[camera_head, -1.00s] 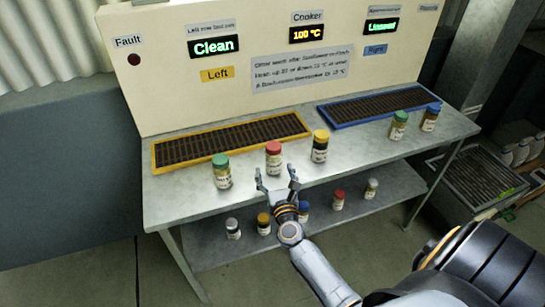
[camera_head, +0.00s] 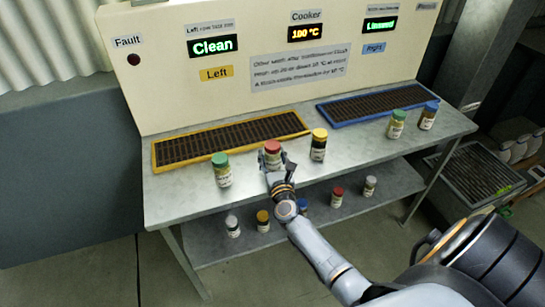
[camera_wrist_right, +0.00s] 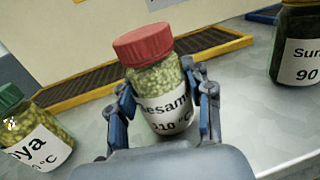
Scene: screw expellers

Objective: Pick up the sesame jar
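The sesame jar (camera_head: 272,149) has a red lid and stands upright on the metal table, in front of the yellow-framed grate. In the right wrist view the jar (camera_wrist_right: 160,82) shows pale seeds and a white label reading "Sesam", 110 °C. My right gripper (camera_head: 277,165) is around the jar from the front. One finger is on each side of the jar's body, close to it, in the wrist view (camera_wrist_right: 163,105). The fingers look open; contact is hard to make out. My left gripper is not in view.
A green-lidded soya jar (camera_head: 221,170) stands to the left and a yellow-lidded sunflower jar (camera_head: 318,145) to the right. Green-lidded (camera_head: 396,124) and blue-lidded (camera_head: 428,116) jars stand farther right.

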